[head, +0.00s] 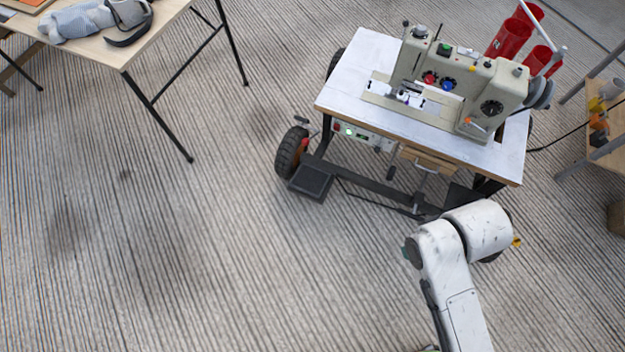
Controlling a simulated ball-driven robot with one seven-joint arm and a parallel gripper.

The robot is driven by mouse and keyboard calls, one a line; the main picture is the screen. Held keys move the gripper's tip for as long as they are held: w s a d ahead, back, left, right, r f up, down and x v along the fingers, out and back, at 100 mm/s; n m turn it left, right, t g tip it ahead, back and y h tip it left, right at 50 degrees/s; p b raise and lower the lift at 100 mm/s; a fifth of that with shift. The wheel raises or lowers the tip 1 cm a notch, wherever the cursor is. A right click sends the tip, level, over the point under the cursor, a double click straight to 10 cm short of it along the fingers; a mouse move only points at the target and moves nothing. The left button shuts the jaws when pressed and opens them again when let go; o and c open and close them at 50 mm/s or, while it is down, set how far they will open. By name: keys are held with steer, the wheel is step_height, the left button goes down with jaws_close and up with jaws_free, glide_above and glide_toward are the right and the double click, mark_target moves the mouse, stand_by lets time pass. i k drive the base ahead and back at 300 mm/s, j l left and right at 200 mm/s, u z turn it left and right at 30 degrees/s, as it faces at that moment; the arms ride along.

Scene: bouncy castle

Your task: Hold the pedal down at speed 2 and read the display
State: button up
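A beige sewing machine (464,82) stands on a white-topped wheeled table (361,62) at the upper right. A flat dark pedal (311,181) sits low under the table's left end, beside a black wheel. Nothing of mine touches this pedal. A small control box (364,137) with a green-lit spot hangs under the front edge; the lit spot may be the display, but it is too small to read. A round dark dial (491,108) is on the machine's right end; its setting is unreadable. My white arm shows at the lower right, but my gripper is not in view.
A wooden table (110,44) with a grey cloth item is at the upper left. A shelf (609,151) with small items is at the right edge. The ribbed floor left of the pedal is clear.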

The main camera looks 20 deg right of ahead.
mark_target(311, 181)
steer(key=i+l, duration=0.55)
steer(key=i+l+z, duration=0.1)
steer(key=i+l, duration=0.4)
steer(key=i, duration=0.25)
